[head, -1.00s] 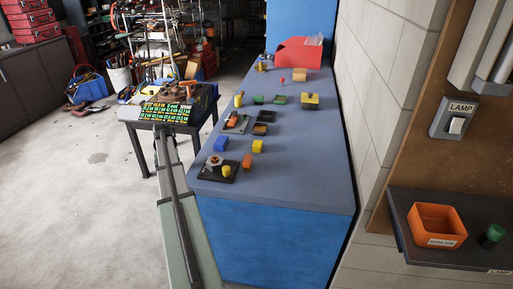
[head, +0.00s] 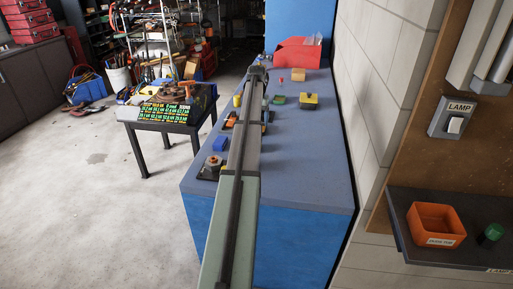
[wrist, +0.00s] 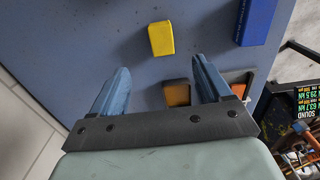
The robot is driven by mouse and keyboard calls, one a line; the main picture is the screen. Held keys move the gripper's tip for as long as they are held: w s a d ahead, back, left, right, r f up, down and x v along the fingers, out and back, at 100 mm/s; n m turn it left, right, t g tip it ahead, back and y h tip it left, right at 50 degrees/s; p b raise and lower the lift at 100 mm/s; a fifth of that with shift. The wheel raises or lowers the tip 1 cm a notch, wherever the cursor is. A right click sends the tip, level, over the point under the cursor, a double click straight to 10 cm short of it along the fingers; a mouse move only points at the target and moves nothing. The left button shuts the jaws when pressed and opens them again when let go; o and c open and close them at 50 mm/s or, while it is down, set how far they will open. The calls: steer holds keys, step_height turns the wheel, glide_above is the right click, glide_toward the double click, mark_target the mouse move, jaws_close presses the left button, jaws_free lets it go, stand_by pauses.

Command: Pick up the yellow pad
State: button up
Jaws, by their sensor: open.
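A plain yellow block, which looks like the yellow pad (wrist: 161,38), lies on the blue-grey bench top in the wrist view. It is beyond my fingertips, near the middle top of that view. In the head view my arm hides it. My gripper (wrist: 159,70) is open and empty, with a finger on each side of that view's centre. It is above the bench and apart from the pad. Another yellow piece with a dark base (head: 308,100) sits farther along the bench in the head view.
A blue block (wrist: 257,20) lies right of the pad in the wrist view.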

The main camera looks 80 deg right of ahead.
step_height(320, 180, down, 8)
steer(key=shift+f, duration=0.2)
steer(key=shift+w+d+f, duration=0.1)
steer(key=shift+d+f, duration=0.1)
steer(key=shift+f, duration=1.15)
steer(key=shift+d+f, duration=0.15)
steer(key=shift+f, duration=1.2)
steer(key=c, duration=1)
steer(key=shift+r, duration=0.15)
step_height(320, 180, up, 10)
steer(key=shift+f, duration=0.1)
